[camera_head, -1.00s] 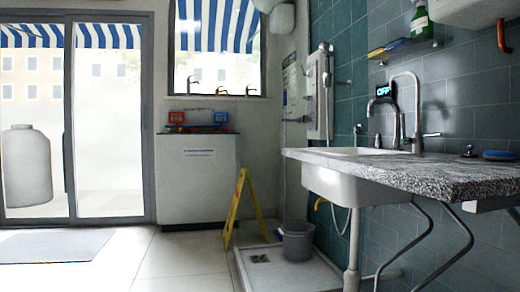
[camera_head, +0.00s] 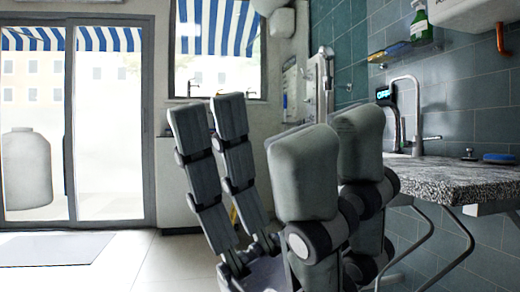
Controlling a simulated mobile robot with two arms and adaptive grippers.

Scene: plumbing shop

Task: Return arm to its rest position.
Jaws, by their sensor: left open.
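My left gripper (camera_head: 262,150) is large in the middle of the head view, its grey segmented fingers pointing up. The fingers stand wide apart, the gripper is open, and I see nothing between them. It is in front of the sink area and covers the basin, most of the yellow floor sign and the white cabinet. The rest of the left arm is out of view below. My right gripper is not in view.
A speckled stone counter (camera_head: 459,181) with a tall faucet (camera_head: 418,110) and a blue sponge (camera_head: 498,158) is at the right. A green bottle (camera_head: 420,25) stands on a shelf above. Pale open floor (camera_head: 150,260) and a grey mat (camera_head: 50,248) lie at the left.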

